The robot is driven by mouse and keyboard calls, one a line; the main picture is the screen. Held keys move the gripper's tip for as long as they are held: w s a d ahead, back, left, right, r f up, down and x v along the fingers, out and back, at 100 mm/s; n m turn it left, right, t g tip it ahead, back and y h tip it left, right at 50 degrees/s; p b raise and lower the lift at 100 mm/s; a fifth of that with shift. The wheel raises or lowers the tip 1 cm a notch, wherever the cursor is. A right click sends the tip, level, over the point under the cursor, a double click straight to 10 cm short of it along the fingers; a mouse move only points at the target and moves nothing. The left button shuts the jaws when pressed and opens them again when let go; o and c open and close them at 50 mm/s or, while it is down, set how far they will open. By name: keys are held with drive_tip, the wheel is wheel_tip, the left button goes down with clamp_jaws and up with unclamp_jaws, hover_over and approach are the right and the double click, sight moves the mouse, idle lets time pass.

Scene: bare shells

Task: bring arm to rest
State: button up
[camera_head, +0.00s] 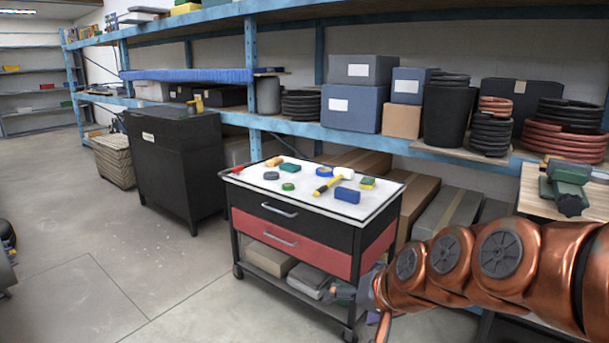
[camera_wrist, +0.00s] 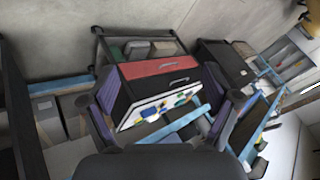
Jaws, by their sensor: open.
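My arm (camera_head: 480,262), copper with grey round joint caps, reaches in from the right edge in the head view, bent low beside the tool cart. Its end is near the cart's right front corner in the picture; the fingers cannot be made out clearly there. In the wrist view my gripper (camera_wrist: 163,100) is open, with a dark finger at each side and nothing between them. The tool cart (camera_head: 300,214) has a white top, a black drawer and a red drawer. It appears tilted beyond the fingers in the wrist view (camera_wrist: 150,72).
On the cart top lie a yellow-and-black tool (camera_head: 328,186), a blue block (camera_head: 347,195) and several small items. A black cabinet (camera_head: 175,165) stands left. Blue shelving (camera_head: 252,80) with boxes and coils runs behind. A green vise-like tool (camera_head: 567,185) sits right.

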drive_tip(key=s+d+f+n+g+h, duration=0.1)
drive_tip(key=s+d+f+g+h, duration=0.15)
drive_tip(key=s, duration=0.65)
drive_tip(key=s+d+f+n+g+h, duration=0.1)
drive_tip(key=s+d+f+g, duration=0.3)
drive_tip(key=s, duration=0.6)
drive_tip(key=s+d+f+g+h, duration=0.1)
drive_tip(key=s+d+f+g, duration=0.2)
drive_tip(key=s, duration=0.6)
wheel_tip(320, 180, up, 20)
drive_tip(key=t+p, duration=0.1)
drive_tip(key=p, duration=1.7)
drive_tip(key=shift+w+f, duration=0.25)
drive_tip(key=shift+w, duration=0.1)
